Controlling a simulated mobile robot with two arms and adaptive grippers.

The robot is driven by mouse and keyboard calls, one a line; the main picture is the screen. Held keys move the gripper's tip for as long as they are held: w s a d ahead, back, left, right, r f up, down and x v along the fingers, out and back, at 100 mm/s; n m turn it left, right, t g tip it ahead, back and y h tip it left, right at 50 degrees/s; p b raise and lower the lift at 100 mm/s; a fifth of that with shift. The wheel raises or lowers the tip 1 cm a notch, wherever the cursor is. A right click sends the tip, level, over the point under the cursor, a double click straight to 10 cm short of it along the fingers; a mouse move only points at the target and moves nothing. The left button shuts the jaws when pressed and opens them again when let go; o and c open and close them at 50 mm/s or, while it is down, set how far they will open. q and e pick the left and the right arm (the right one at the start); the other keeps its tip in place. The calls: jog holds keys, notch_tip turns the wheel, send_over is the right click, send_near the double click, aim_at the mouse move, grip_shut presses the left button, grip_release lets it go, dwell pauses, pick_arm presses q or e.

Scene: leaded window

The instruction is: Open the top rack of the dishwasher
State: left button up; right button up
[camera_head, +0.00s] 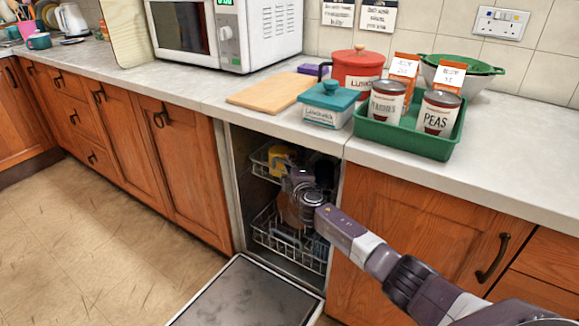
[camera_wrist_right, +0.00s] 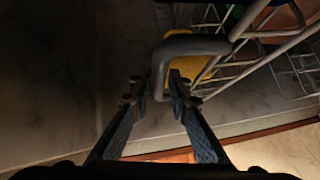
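The dishwasher stands open under the counter, with its door (camera_head: 250,292) folded down. Its top rack (camera_head: 258,168) is a wire basket inside the cavity, partly hidden by my right arm. My right gripper (camera_head: 300,178) reaches into the cavity at the top rack's height. In the right wrist view my right gripper (camera_wrist_right: 156,92) has its fingers apart. A grey loop-shaped handle (camera_wrist_right: 195,45) on the rack shows at the fingertips, with one end between them. Contact with it cannot be told. My left gripper is not in view.
A yellow item (camera_head: 279,158) sits in the top rack. The lower rack (camera_head: 278,238) is inside below. Above is the counter, with a green tray (camera_head: 405,139) of cans and a wooden board (camera_head: 268,93). The floor at left is clear.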

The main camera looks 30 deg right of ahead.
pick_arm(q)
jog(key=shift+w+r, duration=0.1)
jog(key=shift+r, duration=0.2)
pick_arm(e)
jog(key=shift+w, duration=0.15)
jog(key=shift+c, duration=0.4)
grip_shut()
